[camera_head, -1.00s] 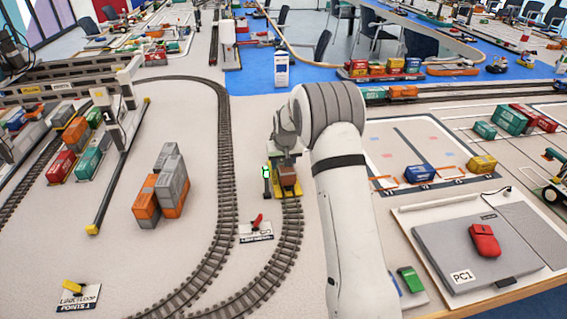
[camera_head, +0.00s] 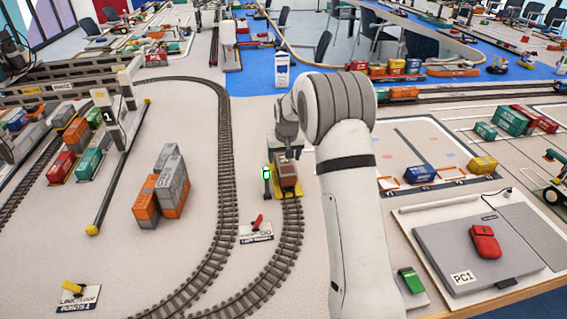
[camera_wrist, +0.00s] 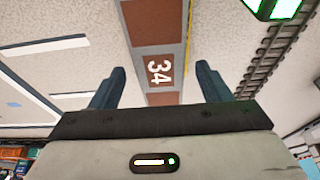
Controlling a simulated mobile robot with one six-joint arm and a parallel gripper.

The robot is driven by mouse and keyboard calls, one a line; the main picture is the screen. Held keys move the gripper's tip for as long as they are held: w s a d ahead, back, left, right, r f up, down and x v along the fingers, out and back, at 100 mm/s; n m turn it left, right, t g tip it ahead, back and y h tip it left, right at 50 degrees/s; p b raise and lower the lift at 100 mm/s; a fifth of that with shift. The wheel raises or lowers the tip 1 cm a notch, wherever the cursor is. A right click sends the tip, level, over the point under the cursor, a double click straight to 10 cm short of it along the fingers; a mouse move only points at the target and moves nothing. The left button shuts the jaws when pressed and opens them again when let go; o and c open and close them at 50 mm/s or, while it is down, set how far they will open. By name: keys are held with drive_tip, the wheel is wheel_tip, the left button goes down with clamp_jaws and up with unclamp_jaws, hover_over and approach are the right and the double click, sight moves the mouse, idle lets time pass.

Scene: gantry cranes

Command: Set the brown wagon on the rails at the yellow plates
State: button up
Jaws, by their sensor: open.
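The brown wagon (camera_head: 288,174) stands at the far end of the short curved track (camera_head: 286,228), in line with the rails. Yellow plates (camera_head: 275,190) show in part beside its lower edge; the wagon covers the rest. Whether every wheel is seated cannot be seen. In the wrist view the wagon's brown top (camera_wrist: 160,70) with the white number 34 lies below and between the fingers. My gripper (camera_wrist: 160,86) is open and empty, with a finger on either side and apart from the wagon. In the head view my wrist partly hides the area above the wagon.
A signal post with a green light (camera_head: 266,173) stands close left of the wagon. A red lever on a labelled plate (camera_head: 257,226) is in front of it. Stacked orange and grey containers (camera_head: 165,188) stand left of the long curved track (camera_head: 226,170).

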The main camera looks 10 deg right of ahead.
drive_tip(key=v, duration=0.7)
drive_tip(key=s+r, duration=0.4)
drive_tip(key=s, duration=1)
drive_tip(key=s+r, duration=0.5)
drive_tip(key=s, duration=0.9)
drive_tip(key=s+f+g, duration=0.1)
drive_tip(key=s+f, duration=0.2)
drive_tip(key=s, duration=0.9)
drive_tip(key=shift+s+r, duration=0.1)
drive_tip(key=p+v, duration=0.3)
drive_tip(key=shift+w, duration=0.25)
